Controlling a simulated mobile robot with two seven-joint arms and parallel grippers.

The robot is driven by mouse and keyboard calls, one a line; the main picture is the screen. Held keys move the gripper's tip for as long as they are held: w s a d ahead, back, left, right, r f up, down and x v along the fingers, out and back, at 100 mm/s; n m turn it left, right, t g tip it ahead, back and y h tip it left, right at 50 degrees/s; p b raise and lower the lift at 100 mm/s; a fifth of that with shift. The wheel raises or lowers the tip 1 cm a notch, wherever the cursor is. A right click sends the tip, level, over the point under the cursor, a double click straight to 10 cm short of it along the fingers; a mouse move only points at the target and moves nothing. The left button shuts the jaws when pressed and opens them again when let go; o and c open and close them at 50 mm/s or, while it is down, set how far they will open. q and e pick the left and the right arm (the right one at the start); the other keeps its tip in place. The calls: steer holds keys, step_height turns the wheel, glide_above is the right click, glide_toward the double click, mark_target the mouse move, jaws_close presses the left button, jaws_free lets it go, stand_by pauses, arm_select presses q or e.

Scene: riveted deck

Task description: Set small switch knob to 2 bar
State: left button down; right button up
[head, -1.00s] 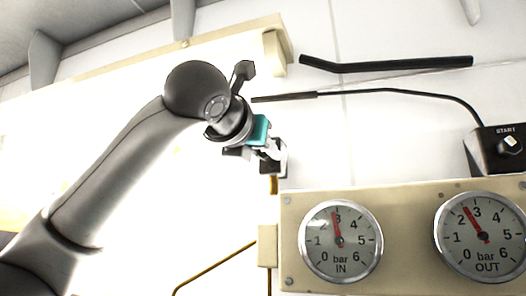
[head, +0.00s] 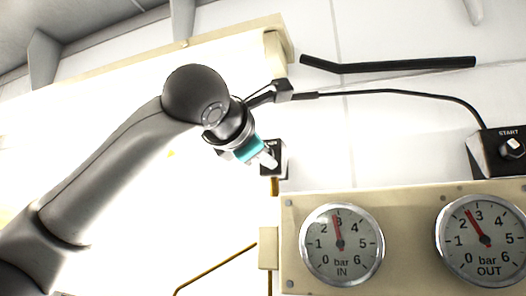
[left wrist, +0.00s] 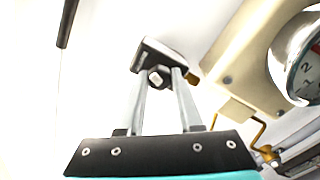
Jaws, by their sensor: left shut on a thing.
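The small switch is a dark box (head: 281,152) on the wall, just above the left end of the gauge panel. My left gripper (head: 267,160), with a teal band, reaches it from the left and covers most of its front. In the left wrist view the two fingers close on the small pale knob (left wrist: 157,76) on the dark box's face. The knob's marking cannot be read. The IN gauge (head: 341,244) points near 3 bar. The OUT gauge (head: 484,240) points between 2 and 3 bar. My right gripper is not in view.
A black START box (head: 499,151) with a pale-marked knob is at the right, with a black cable (head: 400,91) running left from it. A black bar (head: 390,65) is above. The beige panel (head: 410,204) carries the gauges; a brass pipe (head: 215,268) is below left.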

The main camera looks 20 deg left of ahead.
arm_select(q)
steer(key=shift+r+m, duration=0.1)
steer(key=shift+m, duration=0.5)
steer(key=c, duration=0.6)
jaws_free()
steer(key=s+b, duration=0.1)
steer(key=s, duration=0.4)
steer(key=s+b, duration=0.1)
steer(key=s, duration=0.4)
steer(key=s+b, duration=0.2)
steer(key=s, duration=0.3)
steer(key=shift+s+a, duration=0.2)
steer(key=shift+a, duration=0.05)
steer(key=shift+w, duration=0.1)
